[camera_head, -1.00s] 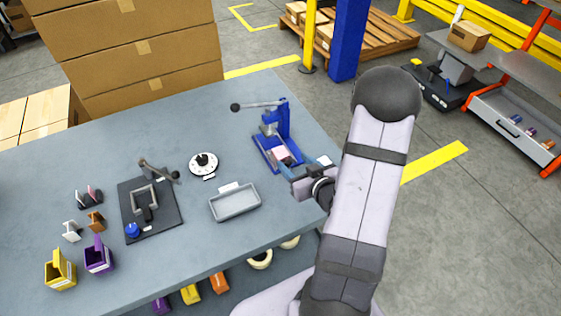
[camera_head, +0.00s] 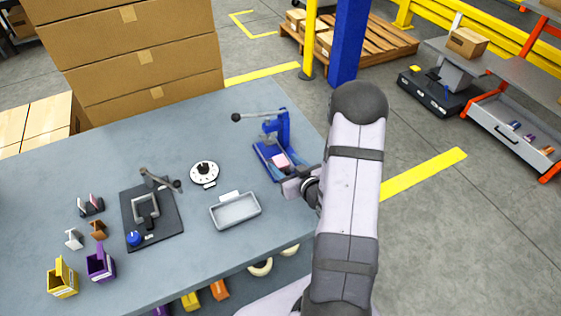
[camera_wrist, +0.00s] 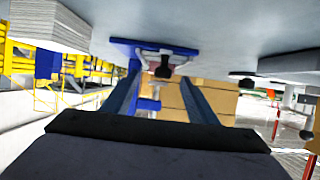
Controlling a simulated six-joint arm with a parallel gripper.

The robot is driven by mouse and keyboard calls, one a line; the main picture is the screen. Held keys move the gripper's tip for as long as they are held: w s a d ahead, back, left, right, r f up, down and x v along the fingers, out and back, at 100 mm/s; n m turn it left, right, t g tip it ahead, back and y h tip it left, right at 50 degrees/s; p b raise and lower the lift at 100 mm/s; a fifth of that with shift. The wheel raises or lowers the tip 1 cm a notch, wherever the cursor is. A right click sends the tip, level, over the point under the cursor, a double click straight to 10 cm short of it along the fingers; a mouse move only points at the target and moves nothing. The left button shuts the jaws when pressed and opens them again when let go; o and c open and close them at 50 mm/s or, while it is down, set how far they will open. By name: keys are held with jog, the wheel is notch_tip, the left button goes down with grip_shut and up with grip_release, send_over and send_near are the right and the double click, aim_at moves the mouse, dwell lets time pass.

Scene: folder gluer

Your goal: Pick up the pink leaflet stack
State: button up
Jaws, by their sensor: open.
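A small pink block (camera_head: 280,160), which looks like the pink leaflet stack, rests on the base of the blue lever press (camera_head: 283,128) near the table's right edge. My gripper (camera_head: 292,187) is just in front of the press, close to the pink block; in this view I cannot tell whether they touch. The wrist view shows my two fingers spread apart (camera_wrist: 160,85) with nothing held between them. The blue press (camera_wrist: 125,46) appears beyond them, upside down.
A grey tray (camera_head: 235,211) lies left of my gripper, with a white-and-black dial (camera_head: 204,173) behind it. A dark board with a clamp (camera_head: 150,215) is farther left. A pale layered stack (camera_wrist: 45,25) shows at the wrist view's upper left. Cardboard boxes (camera_head: 140,60) stand behind the table.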

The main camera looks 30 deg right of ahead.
aim_at(283, 165)
jog(key=shift+x, duration=0.9)
jog(key=c, duration=1.2)
jog(key=shift+r, duration=0.15)
notch_tip(283, 165, up, 10)
